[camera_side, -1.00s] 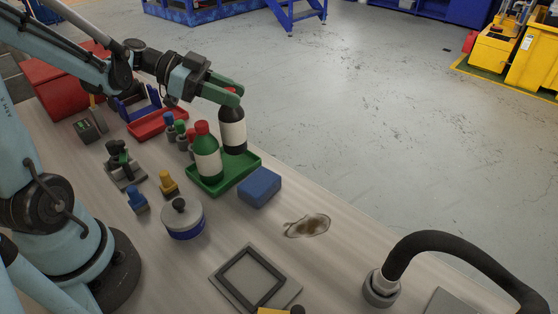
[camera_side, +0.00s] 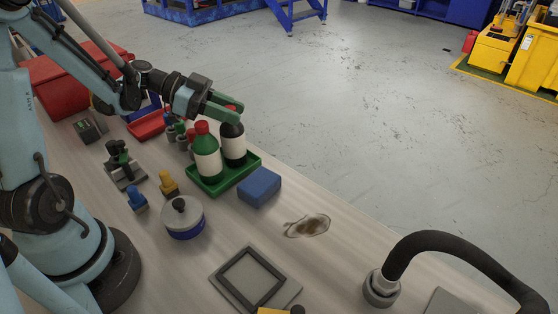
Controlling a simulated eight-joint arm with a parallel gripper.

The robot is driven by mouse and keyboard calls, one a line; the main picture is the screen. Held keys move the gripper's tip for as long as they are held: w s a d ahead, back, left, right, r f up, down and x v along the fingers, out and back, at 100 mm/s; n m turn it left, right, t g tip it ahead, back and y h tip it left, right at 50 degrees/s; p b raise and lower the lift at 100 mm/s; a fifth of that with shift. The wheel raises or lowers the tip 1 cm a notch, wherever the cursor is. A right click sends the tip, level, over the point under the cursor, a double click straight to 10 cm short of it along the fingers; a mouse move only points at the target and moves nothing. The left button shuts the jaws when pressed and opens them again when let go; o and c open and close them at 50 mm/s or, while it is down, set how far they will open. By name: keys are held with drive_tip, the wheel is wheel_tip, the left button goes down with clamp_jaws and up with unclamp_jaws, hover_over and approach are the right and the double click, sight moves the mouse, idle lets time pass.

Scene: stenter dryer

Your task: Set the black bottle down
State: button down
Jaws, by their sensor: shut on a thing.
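The black bottle (camera_side: 233,144) has a white label and a bit of red at its top. It is upright at the back of the green tray (camera_side: 222,186), behind the green bottle (camera_side: 207,158) with the red cap. Its base is partly hidden, and I cannot tell for sure whether it touches the tray floor. My gripper (camera_side: 231,112) reaches in from the upper left and is shut on the upper part of the black bottle.
A blue block (camera_side: 259,187) lies right of the tray. Several small coloured-top items stand left of the tray, near a red tray (camera_side: 148,125).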

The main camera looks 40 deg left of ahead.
drive_tip(key=shift+f, duration=0.1)
drive_tip(key=c, duration=0.8)
unclamp_jaws()
drive_tip(key=v, duration=1.2)
drive_tip(key=x, duration=1.2)
drive_tip(key=shift+d, duration=0.1)
drive_tip(key=shift+r, duration=0.45)
